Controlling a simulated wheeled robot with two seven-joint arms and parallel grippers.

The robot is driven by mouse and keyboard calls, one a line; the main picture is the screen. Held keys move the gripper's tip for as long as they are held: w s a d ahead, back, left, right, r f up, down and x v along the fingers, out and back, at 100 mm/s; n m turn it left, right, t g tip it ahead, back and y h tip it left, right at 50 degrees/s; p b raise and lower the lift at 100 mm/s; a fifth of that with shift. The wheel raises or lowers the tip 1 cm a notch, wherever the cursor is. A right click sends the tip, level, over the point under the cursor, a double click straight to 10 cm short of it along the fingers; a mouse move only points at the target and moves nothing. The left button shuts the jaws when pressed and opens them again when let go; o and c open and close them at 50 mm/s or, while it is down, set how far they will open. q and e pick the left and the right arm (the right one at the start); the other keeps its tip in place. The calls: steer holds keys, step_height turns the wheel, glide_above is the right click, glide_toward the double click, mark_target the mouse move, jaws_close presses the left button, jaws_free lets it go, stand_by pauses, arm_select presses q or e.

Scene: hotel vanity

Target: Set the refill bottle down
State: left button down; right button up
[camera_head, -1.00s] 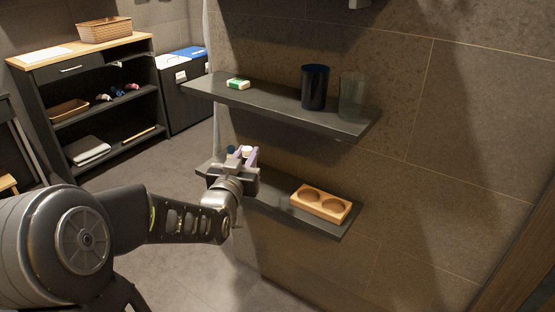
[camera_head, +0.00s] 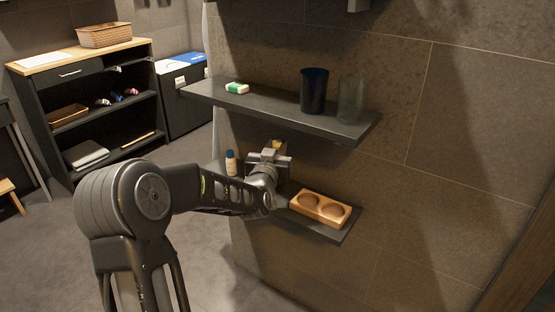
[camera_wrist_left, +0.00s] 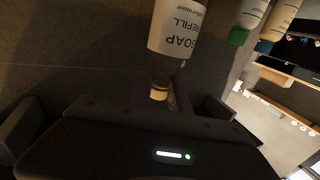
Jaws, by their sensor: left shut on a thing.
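My left gripper (camera_head: 272,152) is over the lower wall shelf (camera_head: 328,232), between a small bottle and the wooden holder. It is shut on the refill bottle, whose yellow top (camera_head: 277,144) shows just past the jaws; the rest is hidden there. In the left wrist view the white refill bottle (camera_wrist_left: 178,28) shows upside down with "SOAP REFILL" lettering and a yellow cap (camera_wrist_left: 158,92). Whether its base touches the shelf I cannot tell. The wooden holder (camera_head: 321,208) has two empty round recesses and lies right of the gripper. My right gripper is not in view.
A small dark-capped bottle (camera_head: 231,160) stands on the lower shelf's left part. Bottles with green (camera_wrist_left: 238,36) and teal (camera_wrist_left: 264,46) caps show in the wrist view.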

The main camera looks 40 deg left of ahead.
arm_select(q)
steer(key=shift+w+f+b, duration=0.15)
steer(key=shift+f+b, duration=0.25)
steer(key=shift+f, duration=1.5)
steer(key=shift+f, duration=0.2)
steer(key=c, duration=1.3)
jaws_free()
steer(key=shift+o, duration=0.2)
